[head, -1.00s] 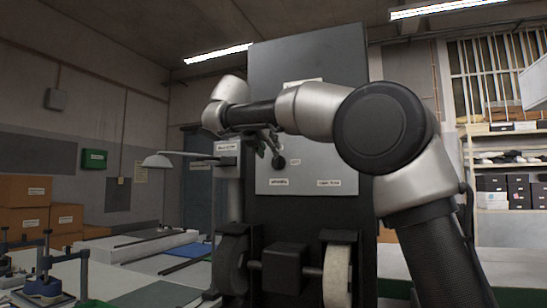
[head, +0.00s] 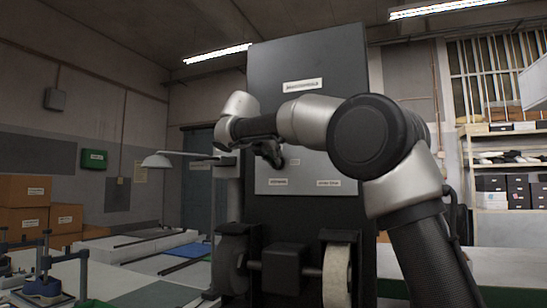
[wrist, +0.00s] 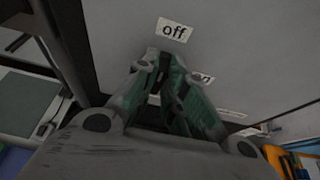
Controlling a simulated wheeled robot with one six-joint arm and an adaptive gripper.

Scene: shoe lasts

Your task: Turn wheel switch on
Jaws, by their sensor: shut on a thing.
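The wheel switch (head: 282,162) is a small dark knob on the grey front panel (head: 310,120) of the tall dark machine. My gripper (head: 273,156) is at the panel with its fingers on the knob, which they largely hide. In the wrist view my gripper (wrist: 165,62) has its green-padded fingers close together at the panel; the knob itself is hidden there. The knob's setting cannot be made out.
Two wheels, one dark (head: 231,265) and one pale (head: 337,275), stick out below the panel. Tables with clamps (head: 45,280) stand at the left, shelves (head: 505,185) at the right.

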